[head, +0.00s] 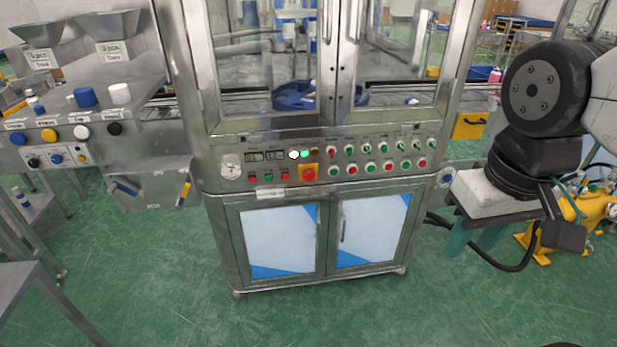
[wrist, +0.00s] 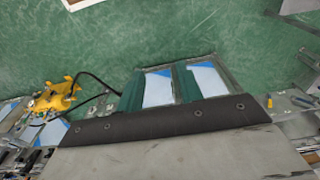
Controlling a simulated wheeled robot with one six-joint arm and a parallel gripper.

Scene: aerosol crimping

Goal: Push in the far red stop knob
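The steel crimping machine (head: 355,190) stands in the middle of the head view. A red stop knob (head: 309,173) on a yellow plate sits on the left half of its front control panel. Several smaller red and green buttons line the panel beside it. I cannot tell from these frames whether another stop knob lies farther off. My arm is folded at the right of the head view, well apart from the panel. I see no gripper fingers in either view, and nothing of mine touches a knob. In the wrist view, the machine's lower doors (wrist: 180,84) show, but the panel cannot be made out.
A station with hoppers (head: 113,36) and coloured knobs (head: 51,135) stands at the left. A steel table (head: 30,290) is at the lower left. Yellow equipment (head: 595,215) with a black hose stands at the right. The green floor before the machine is clear.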

